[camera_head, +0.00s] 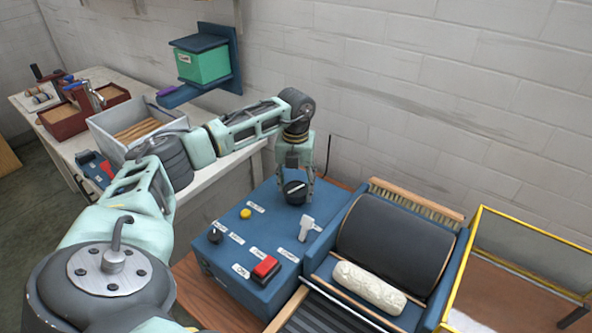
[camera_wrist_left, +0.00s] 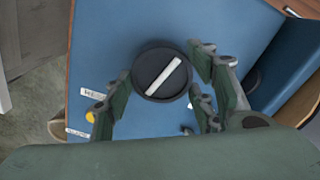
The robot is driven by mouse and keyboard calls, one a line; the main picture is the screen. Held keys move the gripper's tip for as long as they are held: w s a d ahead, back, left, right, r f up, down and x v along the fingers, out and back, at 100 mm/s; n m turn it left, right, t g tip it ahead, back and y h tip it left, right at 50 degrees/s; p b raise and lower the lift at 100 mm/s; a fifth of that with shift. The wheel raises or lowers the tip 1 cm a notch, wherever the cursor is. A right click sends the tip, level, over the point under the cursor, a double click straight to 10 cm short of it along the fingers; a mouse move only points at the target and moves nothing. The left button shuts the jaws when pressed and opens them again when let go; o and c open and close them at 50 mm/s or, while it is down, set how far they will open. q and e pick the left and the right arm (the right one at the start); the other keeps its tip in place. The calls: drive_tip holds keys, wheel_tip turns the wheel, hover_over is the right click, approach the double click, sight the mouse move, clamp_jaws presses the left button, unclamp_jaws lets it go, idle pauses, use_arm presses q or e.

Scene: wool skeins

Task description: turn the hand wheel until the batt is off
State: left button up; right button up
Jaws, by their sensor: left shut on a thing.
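My left gripper (camera_head: 297,190) reaches down onto the blue control box (camera_head: 222,255). Its fingers are shut on a black round knob (camera_head: 294,196) with a white bar across its top. In the left wrist view the knob (camera_wrist_left: 152,82) sits between the two fingers (camera_wrist_left: 160,105), its white bar slanting. I cannot tell whether this knob is the hand wheel. To the right is a black drum (camera_head: 390,245) in a blue frame. A white, rolled batt (camera_head: 368,287) lies along the drum's front. My right gripper is not in view.
The box also carries a red switch (camera_head: 265,267), a white lever (camera_head: 306,230), a yellow button (camera_head: 245,213) and a small black knob (camera_head: 215,236). A yellow-framed clear guard (camera_head: 530,245) stands at right. A white bench (camera_head: 222,163) with a grey tray (camera_head: 103,128) is behind left.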

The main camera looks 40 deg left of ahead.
sight(294, 188)
use_arm(q)
drive_tip(key=shift+a+r, duration=0.2)
drive_tip(key=shift+a, duration=0.05)
drive_tip(key=o, duration=0.9)
drive_tip(key=shift+o, duration=1)
drive_tip(key=shift+f, duration=0.15)
drive_tip(key=shift+d, duration=0.1)
wheel_tip(294, 188, up, 12)
